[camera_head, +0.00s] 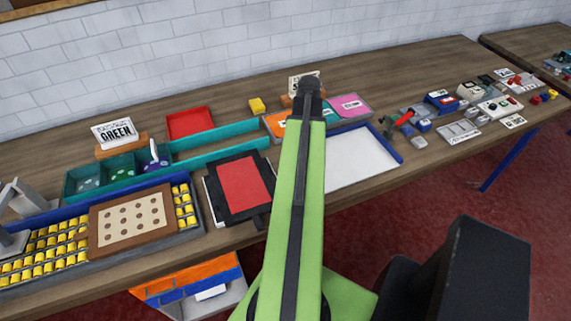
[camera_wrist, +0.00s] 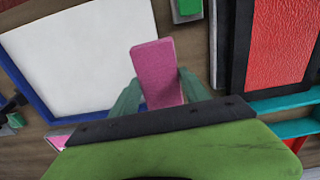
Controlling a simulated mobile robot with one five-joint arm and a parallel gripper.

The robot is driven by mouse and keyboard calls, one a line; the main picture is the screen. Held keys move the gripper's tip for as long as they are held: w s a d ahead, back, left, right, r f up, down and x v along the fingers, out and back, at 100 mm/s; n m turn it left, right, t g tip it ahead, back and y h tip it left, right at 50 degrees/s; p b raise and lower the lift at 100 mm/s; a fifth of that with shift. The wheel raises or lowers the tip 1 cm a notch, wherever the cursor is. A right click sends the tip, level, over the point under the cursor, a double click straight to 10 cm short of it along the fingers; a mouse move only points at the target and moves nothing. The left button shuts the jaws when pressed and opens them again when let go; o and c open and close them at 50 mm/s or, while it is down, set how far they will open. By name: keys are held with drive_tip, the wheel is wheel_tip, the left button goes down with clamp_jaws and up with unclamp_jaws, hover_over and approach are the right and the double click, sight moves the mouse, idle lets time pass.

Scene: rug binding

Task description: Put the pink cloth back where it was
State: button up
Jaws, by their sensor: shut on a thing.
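The pink cloth (camera_wrist: 153,66) shows in the wrist view as a folded rectangular pad. My gripper (camera_wrist: 160,92) is shut on it, with a green finger on each side, and holds it over the bench. In the head view my arm hides the gripper and the cloth. A low sectioned tray (camera_head: 368,114) stands at the back of the bench, with orange, teal and pink sections. Its pink section (camera_head: 350,105) bears a white label and looks empty of any pad. A pink labelled patch (camera_wrist: 58,141) also shows at the lower left of the wrist view.
A white panel with a blue rim (camera_head: 390,148) lies right of my arm. A black-framed red panel (camera_head: 240,186) lies left of it. Small tools crowd the right.

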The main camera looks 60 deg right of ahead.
drive_tip(key=s+d+r, duration=0.2)
drive_tip(key=s+d, duration=0.1)
drive_tip(key=s, duration=0.1)
drive_tip(key=w+a+f+b, duration=0.2)
drive_tip(key=w, duration=0.1)
drive_tip(key=w+a+f+b, duration=0.2)
drive_tip(key=w+f, duration=0.1)
drive_tip(key=w+a+f+b, duration=0.1)
drive_tip(key=w+f+b, duration=0.1)
drive_tip(key=w, duration=0.2)
drive_tip(key=shift+a+f+b, duration=0.3)
drive_tip(key=shift+a+f, duration=0.05)
drive_tip(key=shift+a, duration=0.05)
drive_tip(key=shift+w+a, duration=0.15)
drive_tip(key=shift+w, duration=0.1)
wheel_tip(320, 180, down, 4)
drive_tip(key=b, duration=0.4)
drive_tip(key=shift+f, duration=0.15)
drive_tip(key=shift+r, duration=0.25)
